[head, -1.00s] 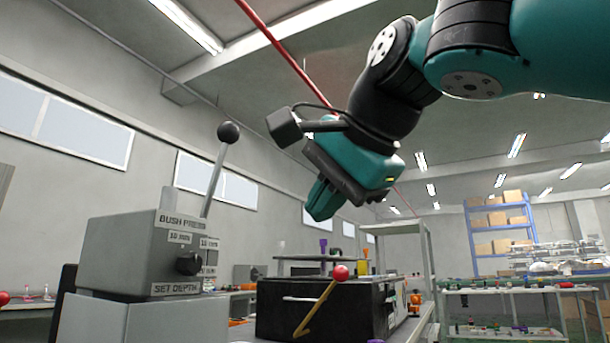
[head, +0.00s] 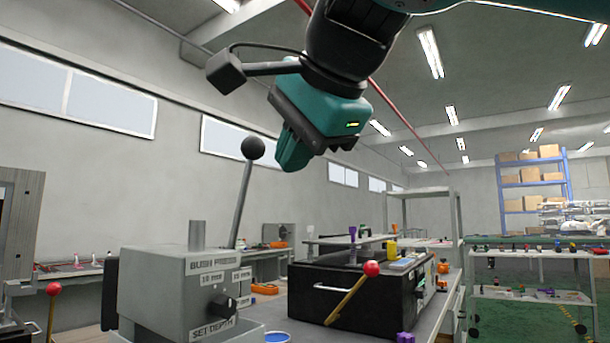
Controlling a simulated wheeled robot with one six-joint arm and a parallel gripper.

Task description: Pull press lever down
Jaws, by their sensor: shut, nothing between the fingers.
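The press lever (head: 243,193) is a grey rod with a black ball knob (head: 253,147) on top. It stands nearly upright, tilted slightly right, behind the grey bush press (head: 185,292) in the lower left of the head view. The press bears the labels "BUSH PRESS" and "SET DEPTH" and a black dial. My gripper (head: 292,158), teal, is shut and empty. In the picture it is just right of the knob, with a gap between them. How far apart they are in depth I cannot tell.
A black box (head: 340,296) with a red-knobbed yellow lever (head: 352,292) stands right of the press. Another red-knobbed lever (head: 53,289) is at far left. A blue shelf (head: 535,190) with cartons is at back right. The air above the press is clear.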

